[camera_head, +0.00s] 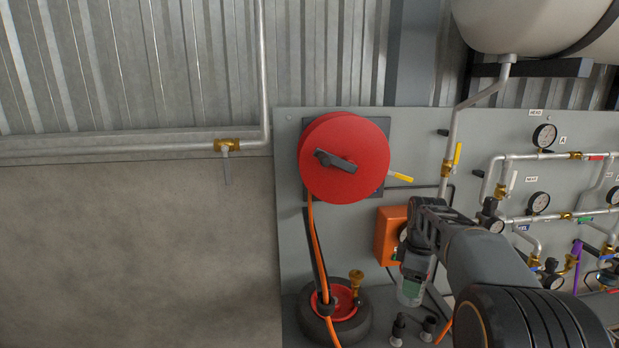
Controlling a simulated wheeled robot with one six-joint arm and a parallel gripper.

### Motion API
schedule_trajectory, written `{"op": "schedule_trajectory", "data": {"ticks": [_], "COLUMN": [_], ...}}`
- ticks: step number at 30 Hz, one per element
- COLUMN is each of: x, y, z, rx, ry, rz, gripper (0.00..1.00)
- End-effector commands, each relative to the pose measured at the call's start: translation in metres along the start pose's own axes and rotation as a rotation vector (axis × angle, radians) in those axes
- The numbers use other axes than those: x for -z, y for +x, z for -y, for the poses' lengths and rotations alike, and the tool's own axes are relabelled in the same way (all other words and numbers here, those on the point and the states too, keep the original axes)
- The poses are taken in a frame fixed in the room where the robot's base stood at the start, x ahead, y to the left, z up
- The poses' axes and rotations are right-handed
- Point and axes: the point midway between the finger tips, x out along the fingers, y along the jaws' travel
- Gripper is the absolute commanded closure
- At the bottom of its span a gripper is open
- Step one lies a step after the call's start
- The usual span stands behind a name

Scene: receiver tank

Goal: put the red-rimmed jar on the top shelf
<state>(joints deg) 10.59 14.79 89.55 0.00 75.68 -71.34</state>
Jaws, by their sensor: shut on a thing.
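My gripper (408,246) is at the lower right of the head view, in front of the grey panel. A small clear jar (411,288) with a greenish patch hangs just below it, and the gripper appears shut on it near its top. My gripper and wrist hide the upper part of the jar. I cannot make out a red rim. No top shelf can be picked out in this view.
A red hose reel (343,158) and an orange box (389,234) are left of my gripper. A wheel-like base (348,325) and dark fittings (398,328) stand low down. Pipes with gauges (538,202) fill the right. A tank (540,22) hangs above. The left wall is mostly clear.

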Motion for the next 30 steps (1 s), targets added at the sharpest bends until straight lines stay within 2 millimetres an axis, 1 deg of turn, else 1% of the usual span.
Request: {"op": "schedule_trajectory", "data": {"ticks": [1, 2, 3, 5, 6, 8, 9, 11, 12, 15, 18, 20, 25, 30], "x": [0.004, 0.006, 0.009, 0.015, 0.018, 0.023, 0.026, 0.03, 0.033, 0.038, 0.043, 0.044, 0.044, 0.044], "y": [0.024, 0.038, 0.062, 0.099, 0.123, 0.157, 0.179, 0.208, 0.227, 0.267, 0.301, 0.319, 0.345, 0.363], "z": [0.009, 0.014, 0.021, 0.033, 0.04, 0.05, 0.057, 0.065, 0.071, 0.082, 0.092, 0.09, 0.089, 0.089], "rx": [0.008, 0.009, 0.011, 0.012, 0.012, 0.013, 0.013, 0.011, 0.01, 0.007, 0.006, 0.0, 0.0, 0.0], "ry": [0.065, 0.115, 0.197, 0.324, 0.408, 0.529, 0.607, 0.715, 0.781, 0.927, 1.051, 1.065, 1.063, 1.061], "rz": [0.003, 0.004, 0.006, 0.007, 0.008, 0.01, 0.011, 0.011, 0.011, 0.01, 0.01, 0.0, 0.0, -0.001], "gripper": [0.61, 0.61, 0.61, 0.61, 0.61, 0.61, 0.61, 0.61, 0.61, 0.61, 0.61, 0.61, 0.61, 0.61]}}
